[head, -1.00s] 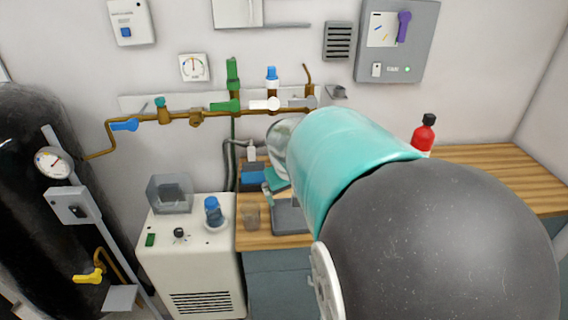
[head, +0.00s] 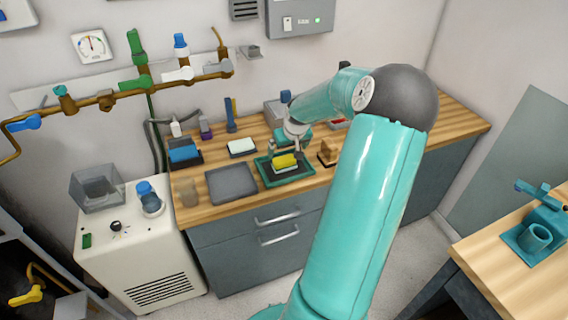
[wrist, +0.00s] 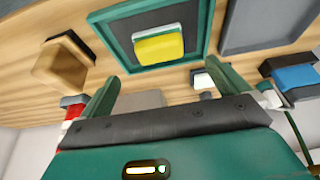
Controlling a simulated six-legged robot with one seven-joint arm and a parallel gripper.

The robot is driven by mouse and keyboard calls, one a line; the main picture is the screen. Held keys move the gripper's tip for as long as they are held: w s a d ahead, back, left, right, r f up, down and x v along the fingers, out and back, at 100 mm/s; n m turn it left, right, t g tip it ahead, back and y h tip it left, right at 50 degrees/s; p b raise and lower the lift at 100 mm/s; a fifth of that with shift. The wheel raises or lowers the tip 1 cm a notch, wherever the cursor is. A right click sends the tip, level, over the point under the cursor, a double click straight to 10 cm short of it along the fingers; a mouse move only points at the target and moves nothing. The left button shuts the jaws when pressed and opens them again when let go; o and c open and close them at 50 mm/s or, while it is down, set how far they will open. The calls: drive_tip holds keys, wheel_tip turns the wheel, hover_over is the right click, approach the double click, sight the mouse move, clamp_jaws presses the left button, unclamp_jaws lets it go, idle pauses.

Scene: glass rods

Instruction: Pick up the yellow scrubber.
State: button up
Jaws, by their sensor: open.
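The yellow scrubber (head: 285,159) lies in a dark tray with a green rim (head: 265,178) on the wooden worktop. In the wrist view the scrubber (wrist: 158,48) shows its yellow face and a pale layer along one edge, with the tray rim (wrist: 113,40) around it. My gripper (wrist: 160,88) is open, with a green finger on each side and nothing between them. It is apart from the scrubber, which lies beyond the fingertips. In the head view my arm reaches over the worktop behind the tray, and the fingers are hard to make out.
A wooden block (head: 328,153) stands close right of the tray. A grey mat (head: 231,186) lies to its left. A white sponge (head: 242,146) and a blue item (head: 184,153) sit behind.

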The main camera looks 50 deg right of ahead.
sight(284, 158)
drive_tip(key=x, duration=0.9)
drive_tip(key=shift+w+d, duration=0.1)
drive_tip(key=shift+d, duration=0.05)
drive_tip(key=c, duration=1.1)
drive_tip(key=shift+r, duration=0.5)
wheel_tip(284, 158, up, 2)
drive_tip(key=shift+r, duration=0.2)
drive_tip(key=s+a+r, duration=0.2)
drive_tip(key=a+r, duration=0.1)
drive_tip(key=s+a+r, duration=0.3)
drive_tip(key=a, duration=0.1)
drive_tip(key=s+a+r, duration=0.3)
drive_tip(key=a, duration=0.1)
drive_tip(key=shift+s+a+r, duration=0.15)
drive_tip(key=shift+s+r, duration=0.05)
drive_tip(key=shift+r, duration=0.05)
